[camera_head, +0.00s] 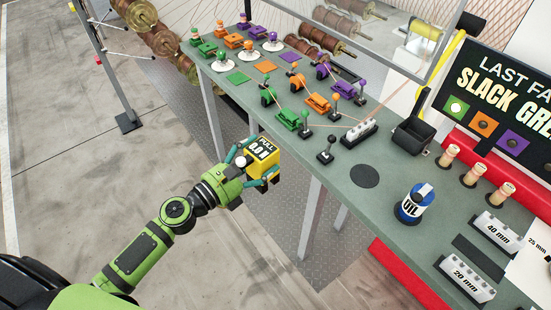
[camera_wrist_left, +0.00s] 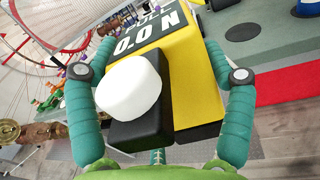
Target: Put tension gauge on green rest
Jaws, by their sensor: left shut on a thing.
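The tension gauge (camera_head: 262,148) is a yellow box with a dark display reading 0.0 N and a white knob. My left gripper (camera_head: 256,167) is shut on it and holds it off the table's near left edge, above the floor. In the left wrist view the gauge (camera_wrist_left: 187,75) sits between the two teal fingers (camera_wrist_left: 160,95), with its white knob towards the camera. A flat green square (camera_head: 238,77) lies bare on the table's far left part, beside an orange and a purple square; it looks like the green rest. The gripper is apart from it. My right gripper is not in view.
The grey-green table (camera_head: 300,160) carries green, orange and purple clamps and levers in its middle. White discs with small pieces stand at the far left.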

